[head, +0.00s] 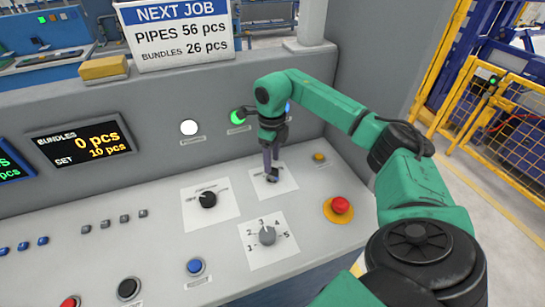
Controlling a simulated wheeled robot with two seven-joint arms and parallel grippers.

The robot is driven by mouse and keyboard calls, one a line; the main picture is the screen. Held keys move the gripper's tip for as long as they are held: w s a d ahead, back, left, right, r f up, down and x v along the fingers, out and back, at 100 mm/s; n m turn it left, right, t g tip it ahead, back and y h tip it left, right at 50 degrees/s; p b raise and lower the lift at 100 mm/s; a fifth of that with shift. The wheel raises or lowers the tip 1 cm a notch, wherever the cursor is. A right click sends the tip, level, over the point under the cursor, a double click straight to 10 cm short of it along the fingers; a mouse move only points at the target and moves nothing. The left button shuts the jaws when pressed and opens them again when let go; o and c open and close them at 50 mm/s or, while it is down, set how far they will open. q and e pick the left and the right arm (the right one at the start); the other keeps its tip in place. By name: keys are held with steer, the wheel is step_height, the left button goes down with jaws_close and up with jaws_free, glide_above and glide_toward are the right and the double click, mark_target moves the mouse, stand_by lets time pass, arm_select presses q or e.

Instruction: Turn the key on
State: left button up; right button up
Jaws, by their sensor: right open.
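My right arm reaches in from the right over the sloped control panel (325,232). My right gripper (271,168) points down at a small dark key switch (273,179) on a white plate (286,185). Its fingers are open and come down over or right beside the key. They hide part of it, and I cannot tell whether they touch it or which way the key is turned. My left gripper is not in view.
Left of the key are a black rotary knob (208,199) and a grey numbered dial (267,236). A red emergency button (340,205) stands at the right. A lit green button (238,117) is on the upright wall. A yellow fence (490,120) stands beyond.

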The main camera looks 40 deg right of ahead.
mark_target(273, 167)
steer(key=shift+s, duration=0.1)
steer(key=shift+s+r, duration=0.1)
steer(key=shift+s, duration=0.05)
steer(key=shift+f, duration=0.5)
steer(key=shift+f+b, duration=1.5)
steer(key=shift+f, duration=0.6)
steer(key=shift+r, duration=0.2)
steer(key=shift+f, duration=0.1)
jaws_close()
